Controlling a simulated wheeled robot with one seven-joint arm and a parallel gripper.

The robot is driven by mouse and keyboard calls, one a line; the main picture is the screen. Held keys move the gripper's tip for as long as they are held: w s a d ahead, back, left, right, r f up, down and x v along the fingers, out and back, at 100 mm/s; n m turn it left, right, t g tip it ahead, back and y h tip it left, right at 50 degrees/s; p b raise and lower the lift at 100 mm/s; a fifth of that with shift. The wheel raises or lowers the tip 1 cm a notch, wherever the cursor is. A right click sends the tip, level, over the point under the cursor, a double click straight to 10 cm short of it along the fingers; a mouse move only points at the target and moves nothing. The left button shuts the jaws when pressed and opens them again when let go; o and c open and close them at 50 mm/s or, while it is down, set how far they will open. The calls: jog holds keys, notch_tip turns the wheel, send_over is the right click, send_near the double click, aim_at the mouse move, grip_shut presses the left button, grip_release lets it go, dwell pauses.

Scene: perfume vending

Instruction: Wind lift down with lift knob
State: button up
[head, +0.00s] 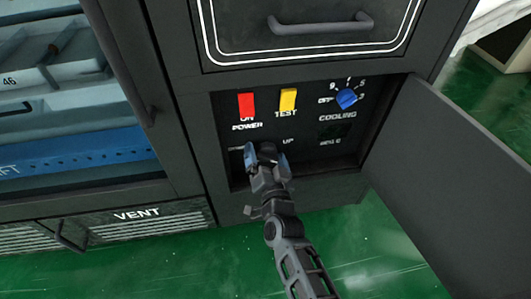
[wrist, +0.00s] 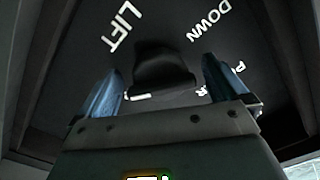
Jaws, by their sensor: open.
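The lift knob (wrist: 163,66) is black and shows in the wrist view between the words LIFT and DOWN on the dark panel. My gripper (wrist: 162,82) is open, with one blue finger on each side of the knob. A dark gap shows between each finger and the knob, so the fingers do not look closed on it. In the head view my gripper (head: 266,157) is at the lower left of the control recess, where it hides most of the knob and the nearby lettering.
Above the gripper are a red power switch (head: 246,105), a yellow test switch (head: 288,99) and a blue cooling knob (head: 346,98). The open panel door (head: 450,180) stands to the right. A drawer handle (head: 320,24) juts out above. Green floor lies below.

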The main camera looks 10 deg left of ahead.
aim_at(267, 160)
jog(key=p+v, duration=0.3)
jog(key=v, duration=0.2)
jog(key=shift+s+r, duration=0.15)
jog(key=shift+s, duration=0.1)
jog(key=shift+s+d+p, duration=0.25)
jog(key=shift+s+p, duration=0.05)
jog(key=shift+s, duration=0.4)
jog(key=shift+c, duration=0.4)
